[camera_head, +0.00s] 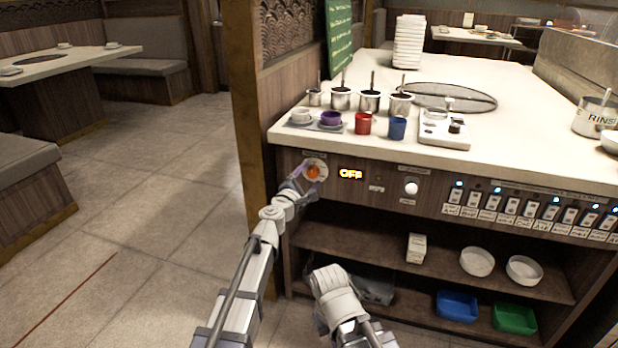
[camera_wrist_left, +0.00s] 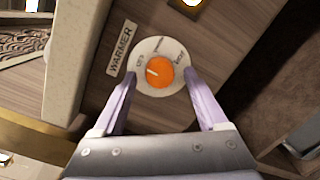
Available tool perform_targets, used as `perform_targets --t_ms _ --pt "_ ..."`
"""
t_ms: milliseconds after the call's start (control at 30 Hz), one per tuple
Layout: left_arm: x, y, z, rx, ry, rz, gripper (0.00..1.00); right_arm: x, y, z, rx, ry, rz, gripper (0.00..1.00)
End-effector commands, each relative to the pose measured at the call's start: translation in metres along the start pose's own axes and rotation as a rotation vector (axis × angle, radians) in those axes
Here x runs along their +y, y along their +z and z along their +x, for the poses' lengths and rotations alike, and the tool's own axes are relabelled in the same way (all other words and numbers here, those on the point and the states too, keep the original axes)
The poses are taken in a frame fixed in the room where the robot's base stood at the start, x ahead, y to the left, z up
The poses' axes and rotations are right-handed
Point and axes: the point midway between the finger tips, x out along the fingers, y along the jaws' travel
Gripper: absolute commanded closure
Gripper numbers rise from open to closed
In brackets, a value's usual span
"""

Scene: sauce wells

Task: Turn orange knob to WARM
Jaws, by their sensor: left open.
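The orange knob (camera_head: 313,171) sits on a round pale dial on the counter's wooden front panel. In the left wrist view the knob (camera_wrist_left: 160,72) has a white pointer line aimed toward the OFF mark, and a plate reading WARMER (camera_wrist_left: 122,48) is beside the dial. A lit display (camera_head: 350,174) right of the knob reads OFF. My left gripper (camera_wrist_left: 158,84) is open, with its two purple fingers on either side of the dial's lower part; I cannot tell whether they touch the knob. My right arm shows low in the head view, its fingertips not clearly visible.
A white knob (camera_head: 411,188) and a row of switches (camera_head: 530,208) are farther right on the panel. Cups, including a red cup (camera_head: 363,123) and a blue cup (camera_head: 397,128), stand on the counter above. Shelves with bowls (camera_head: 477,261) and trays (camera_head: 457,305) are below.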

Motion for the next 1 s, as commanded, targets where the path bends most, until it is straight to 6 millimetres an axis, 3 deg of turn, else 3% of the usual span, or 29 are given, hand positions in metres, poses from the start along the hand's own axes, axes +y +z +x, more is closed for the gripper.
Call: perform_targets --t_ms 267,900,1000 --pt "0.0000 0.0000 0.0016 0.000 0.000 0.000 0.27 0.0000 0.0000 0.0000 0.000 0.000 0.000 1.00" --pt "-0.0001 0.0000 0.0013 0.000 0.000 0.000 0.99 0.0000 0.0000 0.0001 0.000 0.000 0.000 1.00" --pt "-0.0001 0.0000 0.0013 0.000 0.000 0.000 1.00 0.0000 0.0000 0.0001 0.000 0.000 0.000 1.00"
